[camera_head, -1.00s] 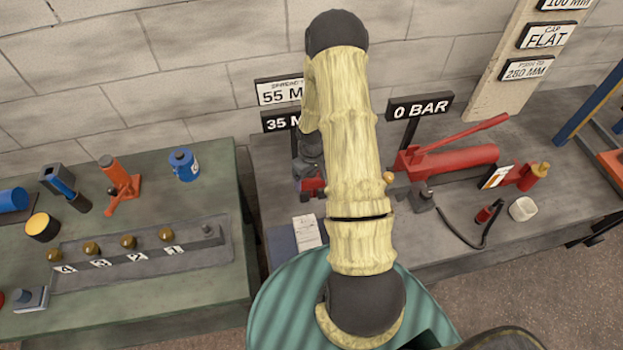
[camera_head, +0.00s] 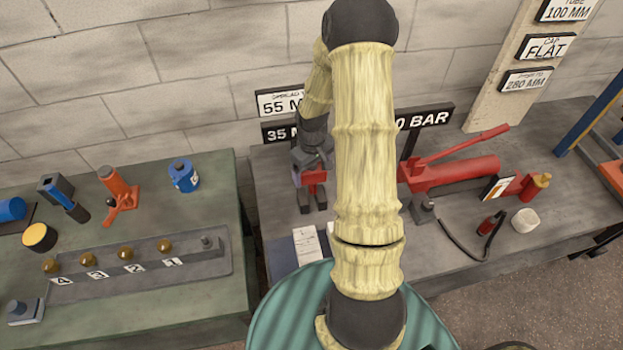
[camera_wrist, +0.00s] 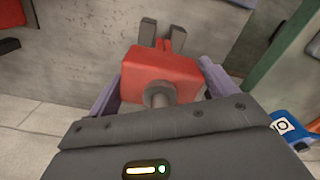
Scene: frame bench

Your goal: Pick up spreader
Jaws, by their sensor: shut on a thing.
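The spreader (camera_head: 314,178) is a red block with two dark prongs, at the back left of the grey bench in the head view. In the wrist view the spreader (camera_wrist: 160,72) sits between the purple fingers of my gripper (camera_wrist: 162,88), its prongs pointing away from the wrist. A grey round stem rises from it towards the wrist. My gripper (camera_head: 311,170) is shut on the spreader, and the arm partly hides the area to its right. I cannot tell whether the prongs touch the bench.
Signs (camera_head: 280,102) stand behind the spreader. A red pump (camera_head: 455,172) with a long handle and hose lies to the right on the grey bench (camera_head: 540,165). A white card (camera_head: 306,244) lies in front. A green bench (camera_head: 130,310) on the left holds several tools.

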